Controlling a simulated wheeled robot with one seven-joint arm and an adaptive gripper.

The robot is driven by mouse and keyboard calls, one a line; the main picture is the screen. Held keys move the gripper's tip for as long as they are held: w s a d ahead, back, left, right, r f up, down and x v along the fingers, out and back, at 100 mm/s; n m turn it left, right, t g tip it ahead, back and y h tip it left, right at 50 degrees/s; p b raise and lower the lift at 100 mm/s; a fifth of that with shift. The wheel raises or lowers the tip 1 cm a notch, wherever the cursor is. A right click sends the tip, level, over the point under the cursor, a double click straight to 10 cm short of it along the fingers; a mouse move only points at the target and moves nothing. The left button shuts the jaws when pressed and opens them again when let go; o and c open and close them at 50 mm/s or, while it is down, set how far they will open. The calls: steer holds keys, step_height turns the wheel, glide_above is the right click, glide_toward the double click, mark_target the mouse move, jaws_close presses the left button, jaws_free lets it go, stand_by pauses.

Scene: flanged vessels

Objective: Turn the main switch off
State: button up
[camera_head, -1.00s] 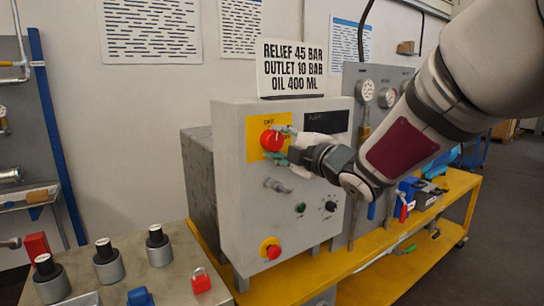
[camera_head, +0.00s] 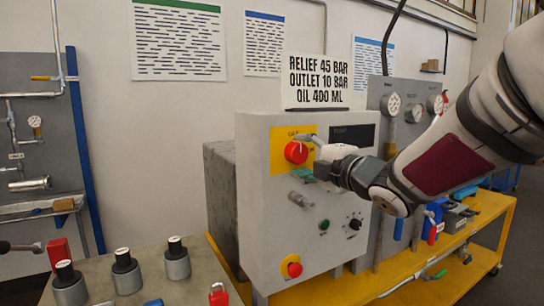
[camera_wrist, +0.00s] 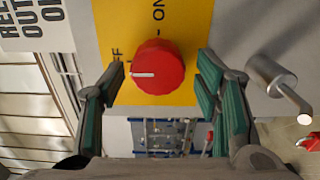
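The main switch is a red round knob (camera_head: 296,152) on a yellow plate (camera_head: 279,140) at the upper left of the grey cabinet front. It also shows in the wrist view as a red knob (camera_wrist: 157,67). Its white pointer line points left there, toward the partly hidden label ending in "FF"; "ON" is printed above the knob in that view. My gripper (camera_head: 304,157) is at the knob. Its green-padded fingers (camera_wrist: 160,95) are open, one on either side of the knob, with a gap on both sides. It holds nothing.
A grey handle (camera_head: 300,200) sticks out below the knob, close to one finger in the wrist view (camera_wrist: 280,85). Lower on the cabinet are a green button (camera_head: 324,225), a black dial (camera_head: 355,222) and a red button on yellow (camera_head: 291,267). A sign (camera_head: 316,80) stands on top.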

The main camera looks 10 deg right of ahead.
steer(key=shift+s, duration=0.1)
steer(key=v, duration=1.1)
steer(key=shift+s, duration=0.35)
steer(key=shift+d+r, duration=0.1)
steer(key=shift+d, duration=0.05)
